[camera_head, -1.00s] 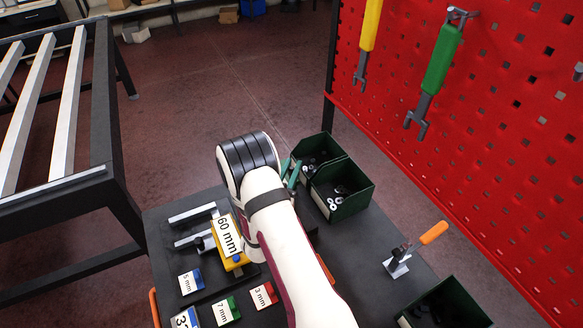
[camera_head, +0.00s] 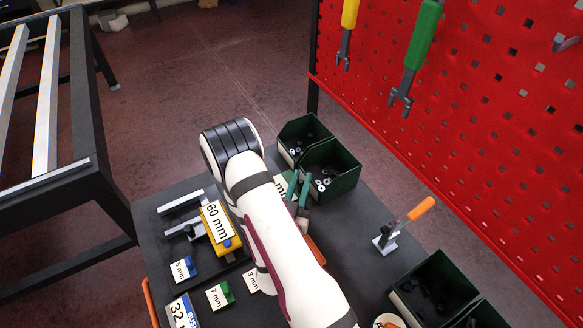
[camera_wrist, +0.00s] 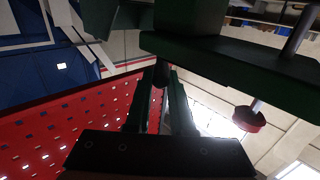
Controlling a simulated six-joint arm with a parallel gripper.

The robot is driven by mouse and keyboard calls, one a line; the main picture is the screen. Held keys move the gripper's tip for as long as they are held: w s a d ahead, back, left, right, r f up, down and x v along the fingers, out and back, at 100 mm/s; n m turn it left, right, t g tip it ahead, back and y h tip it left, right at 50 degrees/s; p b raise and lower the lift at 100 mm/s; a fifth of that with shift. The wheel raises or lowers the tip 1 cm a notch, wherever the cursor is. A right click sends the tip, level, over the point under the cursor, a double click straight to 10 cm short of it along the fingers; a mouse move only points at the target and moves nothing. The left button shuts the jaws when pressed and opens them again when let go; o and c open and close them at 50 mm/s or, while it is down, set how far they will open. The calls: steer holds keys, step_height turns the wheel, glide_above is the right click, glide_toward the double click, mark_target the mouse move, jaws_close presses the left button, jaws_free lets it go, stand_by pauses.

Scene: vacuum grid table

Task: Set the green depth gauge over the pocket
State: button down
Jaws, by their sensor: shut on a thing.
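My gripper (camera_wrist: 163,78) is shut on a dark green block-like body (camera_wrist: 235,58), apparently the green depth gauge. In the wrist view a grey rod and a dark red knob on a short rod show near it. In the head view my forearm hides most of the gauge. A white label corner reading "mm" (camera_head: 281,188) and teal-green prongs show at the arm's right side, above the dark table (camera_head: 350,262). I cannot make out the pocket in either view.
A yellow gauge marked 60 mm (camera_head: 221,238) stands at the table's left beside grey bars (camera_head: 182,202). Small labelled blocks and a blue 32 block (camera_head: 182,313) lie in front. Green bins (camera_head: 338,175), an orange-handled clamp (camera_head: 400,225) and a red pegboard (camera_head: 490,110) are right.

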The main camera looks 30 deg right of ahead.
steer(key=shift+s, duration=0.25)
steer(key=c, duration=0.8)
jaws_free()
steer(key=shift+o, duration=0.2)
steer(key=v, duration=0.7)
steer(key=shift+a, duration=0.2)
steer(key=shift+s, duration=0.1)
